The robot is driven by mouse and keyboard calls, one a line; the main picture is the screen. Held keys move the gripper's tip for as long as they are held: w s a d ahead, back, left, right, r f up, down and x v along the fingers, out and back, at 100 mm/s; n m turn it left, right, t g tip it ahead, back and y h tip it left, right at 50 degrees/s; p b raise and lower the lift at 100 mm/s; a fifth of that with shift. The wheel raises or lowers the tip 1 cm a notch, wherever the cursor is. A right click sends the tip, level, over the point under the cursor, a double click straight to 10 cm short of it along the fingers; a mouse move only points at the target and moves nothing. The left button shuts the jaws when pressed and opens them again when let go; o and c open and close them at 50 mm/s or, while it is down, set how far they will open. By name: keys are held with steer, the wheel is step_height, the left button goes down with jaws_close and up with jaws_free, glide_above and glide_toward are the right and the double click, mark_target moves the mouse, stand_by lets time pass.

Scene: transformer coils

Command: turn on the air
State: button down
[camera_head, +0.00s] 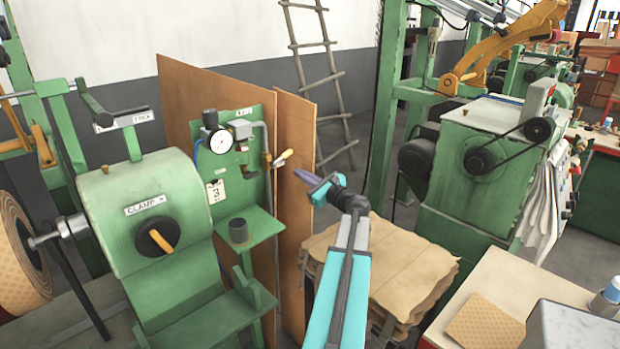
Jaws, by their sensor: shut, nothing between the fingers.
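The air station is a green panel (235,165) with a round white gauge (220,141), a blue hose and a grey pipe down its right side. A valve with a yellow handle (283,158) sits on that pipe; the handle sticks out to the right and tilts slightly up, its tip pale. My gripper (301,175) is shut and empty, just right of and a little below the handle's tip, pointing left toward the panel. A small gap shows between them in the picture; I cannot tell the depth. My teal arm comes up from below.
A green machine labelled CLAMP (150,210) with a black knob stands at left. Brown boards (293,215) stand behind the panel. A stack of brown sheets (405,262) lies below right of my arm. A green machine with belts (480,150) stands at right.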

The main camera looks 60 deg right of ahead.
mark_target(281, 158)
steer(key=shift+w+a+r+p, duration=0.1)
steer(key=shift+w+r+p, duration=0.5)
steer(key=shift+r, duration=0.4)
steer(key=shift+w+a+r+p, duration=0.1)
steer(key=shift+w+r+p, duration=0.3)
steer(key=shift+w+r, duration=0.45)
steer(key=shift+r, duration=0.1)
